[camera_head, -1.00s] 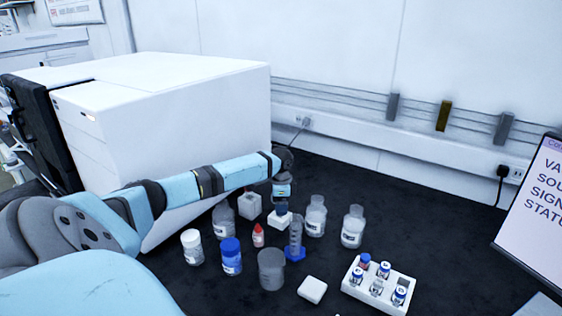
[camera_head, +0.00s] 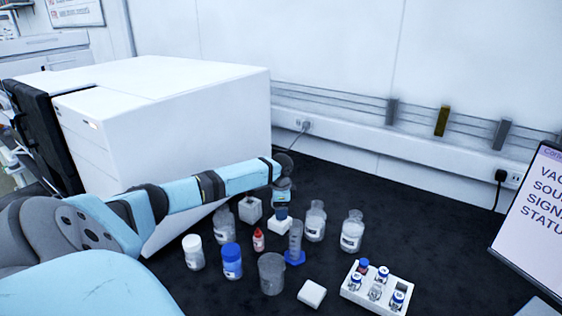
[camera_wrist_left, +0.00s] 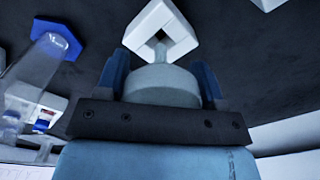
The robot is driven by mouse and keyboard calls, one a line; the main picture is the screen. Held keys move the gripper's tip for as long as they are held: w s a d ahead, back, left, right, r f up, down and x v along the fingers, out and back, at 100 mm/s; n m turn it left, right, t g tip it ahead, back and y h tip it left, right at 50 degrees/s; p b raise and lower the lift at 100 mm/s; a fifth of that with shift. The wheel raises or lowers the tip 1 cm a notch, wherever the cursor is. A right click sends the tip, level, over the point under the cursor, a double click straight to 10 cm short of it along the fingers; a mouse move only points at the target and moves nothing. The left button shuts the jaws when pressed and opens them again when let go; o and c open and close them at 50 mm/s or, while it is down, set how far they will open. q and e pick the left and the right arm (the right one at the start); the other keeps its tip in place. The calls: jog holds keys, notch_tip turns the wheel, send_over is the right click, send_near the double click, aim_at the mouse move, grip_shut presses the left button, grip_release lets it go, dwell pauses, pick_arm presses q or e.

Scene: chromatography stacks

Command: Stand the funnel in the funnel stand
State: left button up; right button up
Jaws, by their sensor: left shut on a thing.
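My left gripper (camera_head: 282,209) is low over the bench, just above a small white block (camera_head: 279,226) that looks like the funnel stand. In the left wrist view, the gripper (camera_wrist_left: 160,72) is shut on the pale grey, translucent funnel (camera_wrist_left: 162,84), one blue finger on each side. The funnel's narrow end points towards the stand (camera_wrist_left: 178,28), a white square frame with a dark opening. The stem tip overlaps the opening's near edge; I cannot tell whether it is inside. The head view hides the funnel behind my gripper. My right gripper is not in view.
A graduated cylinder on a blue base (camera_head: 295,257) stands close right of the stand. A red dropper bottle (camera_head: 258,240), a glass bottle (camera_head: 315,224) and a grey block (camera_head: 250,209) are also near. A grey beaker (camera_head: 271,274), a white block (camera_head: 312,294) and a vial rack (camera_head: 350,294) stand in front.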

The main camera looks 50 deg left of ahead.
pick_arm(q)
jog(key=shift+f, duration=0.25)
dwell(0.4)
jog(key=shift+f, duration=1.05)
jog(key=shift+s+f, duration=0.1)
jog(key=shift+f, duration=0.2)
